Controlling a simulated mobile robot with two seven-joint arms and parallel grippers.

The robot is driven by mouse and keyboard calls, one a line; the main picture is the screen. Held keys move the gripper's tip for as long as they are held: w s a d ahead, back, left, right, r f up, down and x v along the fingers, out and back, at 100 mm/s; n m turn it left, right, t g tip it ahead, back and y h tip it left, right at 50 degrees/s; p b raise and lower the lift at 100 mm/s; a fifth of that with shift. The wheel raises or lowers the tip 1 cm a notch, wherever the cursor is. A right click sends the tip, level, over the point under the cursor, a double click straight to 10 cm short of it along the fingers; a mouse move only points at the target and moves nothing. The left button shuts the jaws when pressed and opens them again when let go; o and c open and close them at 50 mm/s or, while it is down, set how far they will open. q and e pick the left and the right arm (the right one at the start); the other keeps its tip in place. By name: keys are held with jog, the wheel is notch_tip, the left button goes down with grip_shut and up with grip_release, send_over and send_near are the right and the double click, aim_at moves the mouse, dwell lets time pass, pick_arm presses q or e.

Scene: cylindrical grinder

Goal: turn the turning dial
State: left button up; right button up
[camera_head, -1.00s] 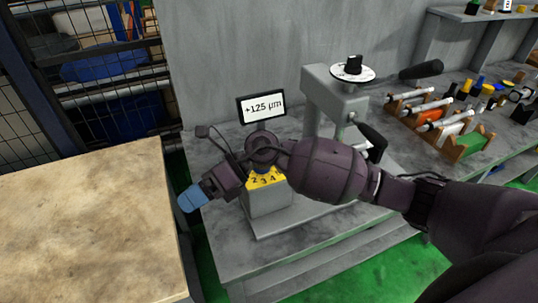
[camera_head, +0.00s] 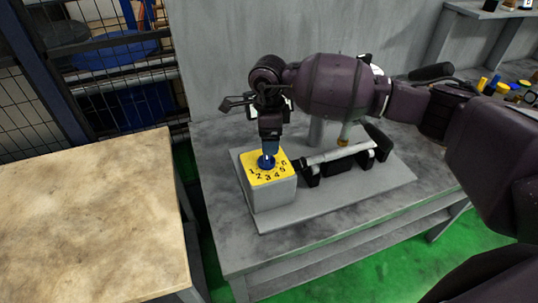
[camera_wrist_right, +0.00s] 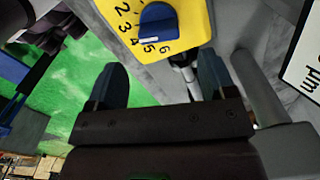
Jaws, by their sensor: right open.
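The turning dial (camera_head: 266,162) is a blue knob on a yellow numbered face (camera_head: 278,176), on top of a grey box at the left of the machine's base plate. In the right wrist view the knob (camera_wrist_right: 158,22) has a white mark near the 5. My right gripper (camera_head: 268,148) points down over the dial in the head view and partly covers the knob. In the wrist view its two blue fingers (camera_wrist_right: 162,78) are apart with nothing between them, and the knob lies ahead of the fingertips. My left gripper is not in view.
A cylindrical workpiece (camera_head: 338,154) lies in holders right of the dial box. My right arm hides the display in the head view; its edge (camera_wrist_right: 305,70) shows in the wrist view. A bare wooden tabletop (camera_head: 90,215) stands at left, with a wire fence (camera_head: 110,65) behind.

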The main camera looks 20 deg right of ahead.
aim_at(266, 158)
notch_tip(266, 158, down, 7)
jog(key=shift+f, duration=0.1)
dwell(0.3)
jog(key=c, duration=0.9)
